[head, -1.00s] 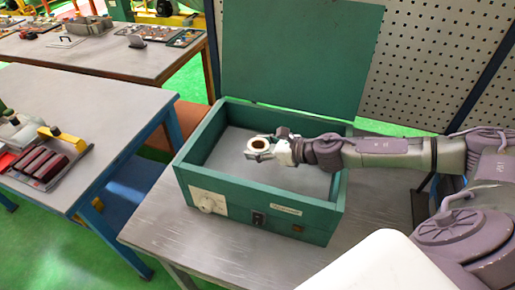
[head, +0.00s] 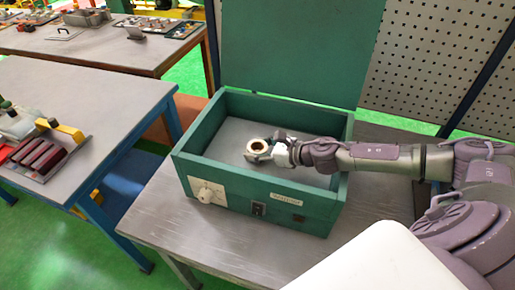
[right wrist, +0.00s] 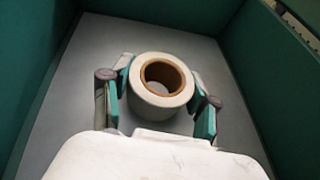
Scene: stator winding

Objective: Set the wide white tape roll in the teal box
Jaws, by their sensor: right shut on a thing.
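The wide white tape roll (head: 258,145), with a brown core, is inside the teal box (head: 225,205). My right gripper (head: 260,155) reaches in over the box's right wall and is shut on the roll. In the right wrist view the roll (right wrist: 160,85) sits between the two fingers of the gripper (right wrist: 160,105), its hole facing up toward the camera. The grey box floor lies beneath it; I cannot tell whether the roll touches the floor. My left gripper is not in view.
The box's green lid (head: 295,50) stands open at the back. The box rests on a grey table (head: 190,235) with bare room in front. A second table (head: 80,90) at left holds dark red blocks (head: 38,158). A perforated panel (head: 440,60) stands behind.

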